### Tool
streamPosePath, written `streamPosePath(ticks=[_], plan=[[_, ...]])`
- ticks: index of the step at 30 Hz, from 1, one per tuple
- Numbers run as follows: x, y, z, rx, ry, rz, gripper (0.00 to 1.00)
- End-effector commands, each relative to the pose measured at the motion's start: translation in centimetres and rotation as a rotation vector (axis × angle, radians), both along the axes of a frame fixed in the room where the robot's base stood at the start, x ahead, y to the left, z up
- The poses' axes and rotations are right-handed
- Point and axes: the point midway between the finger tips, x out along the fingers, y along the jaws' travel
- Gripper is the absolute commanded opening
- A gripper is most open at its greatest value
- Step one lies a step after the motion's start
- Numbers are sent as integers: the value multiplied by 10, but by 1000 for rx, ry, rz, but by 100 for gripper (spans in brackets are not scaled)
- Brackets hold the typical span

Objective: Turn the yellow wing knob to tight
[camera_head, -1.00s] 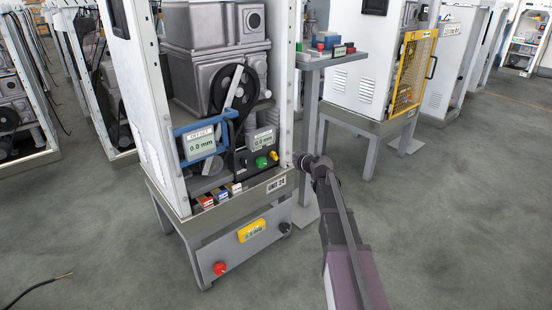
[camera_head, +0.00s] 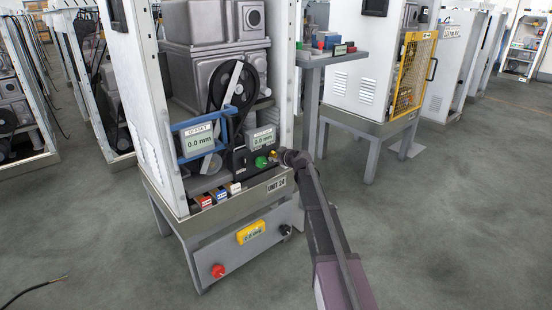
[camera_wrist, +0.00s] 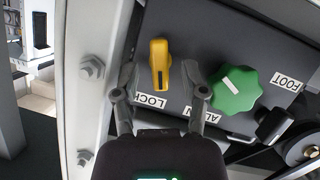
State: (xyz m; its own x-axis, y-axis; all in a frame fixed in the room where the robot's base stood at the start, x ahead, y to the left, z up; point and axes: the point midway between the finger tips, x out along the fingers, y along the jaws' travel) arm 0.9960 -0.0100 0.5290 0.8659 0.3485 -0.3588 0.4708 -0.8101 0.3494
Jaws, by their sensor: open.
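The yellow wing knob (camera_wrist: 160,64) sits on a dark panel (camera_wrist: 215,38) in the wrist view, its wing running nearly up and down the picture, beside a label reading LOCK. In the head view the yellow knob (camera_head: 273,154) is a small spot at the panel's right end, close to my arm's end. My gripper (camera_wrist: 160,80) is open in the wrist view, with one finger to the left and one to the right of the knob's lower end. I cannot tell whether the fingers touch it. In the head view my gripper's fingers are too small to make out.
A green lobed knob (camera_wrist: 236,89) sits right of the yellow one, close to my right finger. A white frame post (camera_wrist: 92,70) with bolts stands on the left. Two displays read 0.0 mm, the OFFSET one (camera_head: 198,141) on a blue bracket. A red button (camera_head: 218,271) is below.

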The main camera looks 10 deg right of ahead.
Motion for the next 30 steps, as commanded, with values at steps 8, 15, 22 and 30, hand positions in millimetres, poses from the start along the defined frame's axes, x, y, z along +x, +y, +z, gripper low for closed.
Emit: streamPosePath(ticks=[8,15,22,30], plan=[[0,0,0,0,0,0,56],[0,0,0,0,0,0,0],[1,0,0,10,6,1,0],[3,-2,1,168,97,1,0]])
